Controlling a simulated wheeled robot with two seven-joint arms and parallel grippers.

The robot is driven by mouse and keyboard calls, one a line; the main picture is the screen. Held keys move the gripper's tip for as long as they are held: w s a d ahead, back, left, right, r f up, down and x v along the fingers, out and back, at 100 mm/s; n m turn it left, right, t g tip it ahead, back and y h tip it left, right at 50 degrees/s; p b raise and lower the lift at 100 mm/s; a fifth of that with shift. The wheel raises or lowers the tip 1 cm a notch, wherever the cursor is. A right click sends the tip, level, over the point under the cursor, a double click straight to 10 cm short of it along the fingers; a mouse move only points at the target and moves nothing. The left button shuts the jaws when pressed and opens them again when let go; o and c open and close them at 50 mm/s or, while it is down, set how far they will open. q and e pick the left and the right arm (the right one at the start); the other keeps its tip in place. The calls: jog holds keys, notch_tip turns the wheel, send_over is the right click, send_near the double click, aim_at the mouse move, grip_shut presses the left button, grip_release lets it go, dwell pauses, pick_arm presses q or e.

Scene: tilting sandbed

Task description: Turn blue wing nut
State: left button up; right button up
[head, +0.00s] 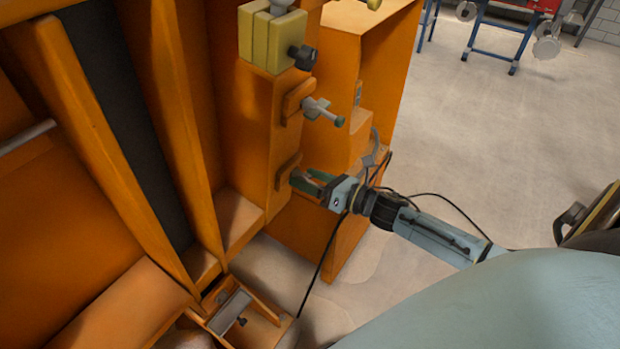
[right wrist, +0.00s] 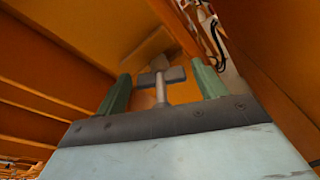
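No plainly blue wing nut shows. A grey T-shaped piece (right wrist: 161,78), which may be the wing nut, stands between the two green fingers of my right gripper (right wrist: 162,88) in the right wrist view. The fingers are apart, one on each side of its crossbar, with narrow gaps visible. In the head view my right gripper (head: 308,181) is at the lower bracket (head: 286,175) on the orange post, and the fingers hide what is between them. A similar grey T-shaped handle with a green end (head: 322,110) sticks out of the bracket above. My left gripper is not in view.
A yellow block (head: 266,40) with a dark knob (head: 302,57) is higher on the post. Orange frame walls (head: 372,75) stand close behind and beside my right gripper. Black cables hang near it. The pale floor (head: 500,140) to the right is open.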

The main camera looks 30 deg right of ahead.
jog(key=c, duration=0.8)
